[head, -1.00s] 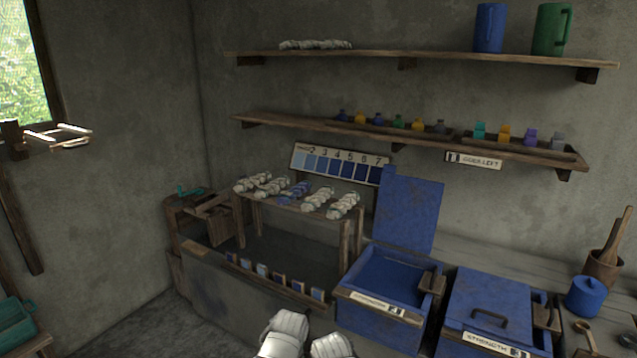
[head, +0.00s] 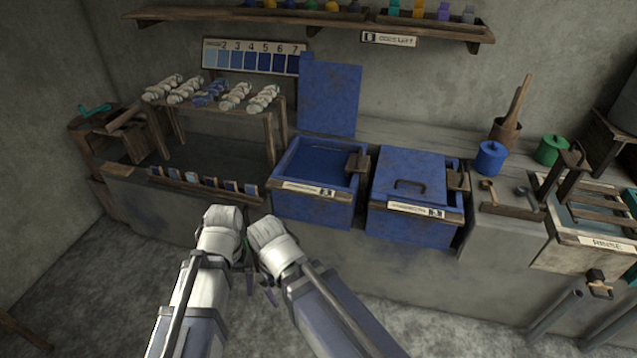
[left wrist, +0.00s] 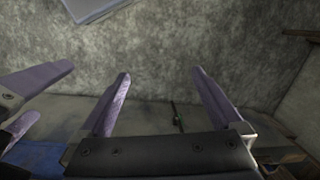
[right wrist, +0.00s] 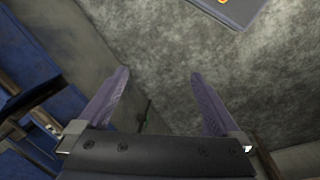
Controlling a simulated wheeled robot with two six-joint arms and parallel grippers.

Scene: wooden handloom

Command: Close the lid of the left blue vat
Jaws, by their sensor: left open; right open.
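The left blue vat (head: 318,208) stands open in the head view, with dark blue liquid inside. Its lid (head: 330,95) is a flat blue panel raised upright at the back edge. My left gripper (left wrist: 158,78) is open and empty, low in front of the counter. My right gripper (right wrist: 160,78) is open and empty beside it. In the head view my two wrists are close together, front left of the vat, and hide most of the fingers. Neither touches the lid. A blue part of a vat (right wrist: 62,100) shows at the left of the right wrist view.
A second blue vat (head: 415,222) with its lid shut stands right of the open one. A wooden block (head: 357,163) sits at the open vat's right rim. A rack of skeins (head: 215,102) stands left. A shelf (head: 320,22) runs above. Floor in front is clear.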

